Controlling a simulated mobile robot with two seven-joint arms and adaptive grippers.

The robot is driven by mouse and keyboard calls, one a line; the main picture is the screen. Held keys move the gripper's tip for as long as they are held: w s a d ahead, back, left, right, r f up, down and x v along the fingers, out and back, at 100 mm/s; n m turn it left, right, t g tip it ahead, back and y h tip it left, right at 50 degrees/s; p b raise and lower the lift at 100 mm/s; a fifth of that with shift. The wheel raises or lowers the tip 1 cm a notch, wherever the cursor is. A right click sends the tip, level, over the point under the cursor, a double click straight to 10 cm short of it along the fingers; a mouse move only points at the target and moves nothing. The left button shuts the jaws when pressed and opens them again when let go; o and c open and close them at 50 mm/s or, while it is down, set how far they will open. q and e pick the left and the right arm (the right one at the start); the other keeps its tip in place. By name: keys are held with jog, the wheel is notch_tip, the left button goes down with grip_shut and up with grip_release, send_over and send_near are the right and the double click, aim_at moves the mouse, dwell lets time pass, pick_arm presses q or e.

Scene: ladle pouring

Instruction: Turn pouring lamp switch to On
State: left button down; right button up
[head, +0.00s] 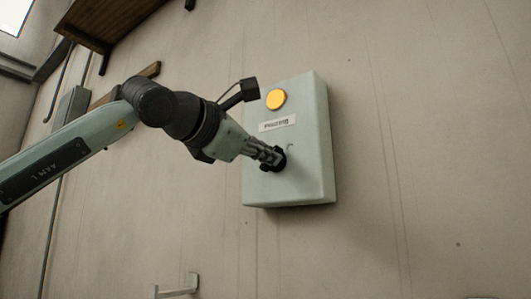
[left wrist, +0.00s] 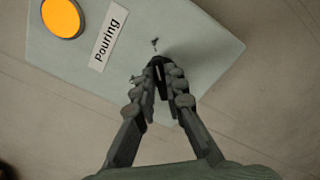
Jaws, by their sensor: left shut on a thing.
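The pale green switch box (head: 307,110) is fixed to the wall, and it also shows in the left wrist view (left wrist: 205,45). An orange-yellow lamp (head: 276,99) is near its top; in the left wrist view the lamp (left wrist: 62,17) looks bright. A label reading "Pouring" (left wrist: 108,38) is below the lamp. The black switch knob (head: 279,160) is below the label. My left gripper (head: 272,157) is shut on the knob, and its fingers hide part of it. In the left wrist view the fingertips (left wrist: 161,75) close around the dark knob. My right gripper is not in view.
A metal bracket (head: 177,287) sticks out of the wall below the box. A brown wooden piece (head: 108,20) is at the upper left. The wall to the right of the box is clear.

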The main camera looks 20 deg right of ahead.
pick_arm(q)
jog(key=c, duration=1.6)
grip_release()
jog(key=shift+a, duration=0.1)
jog(key=v, duration=1.2)
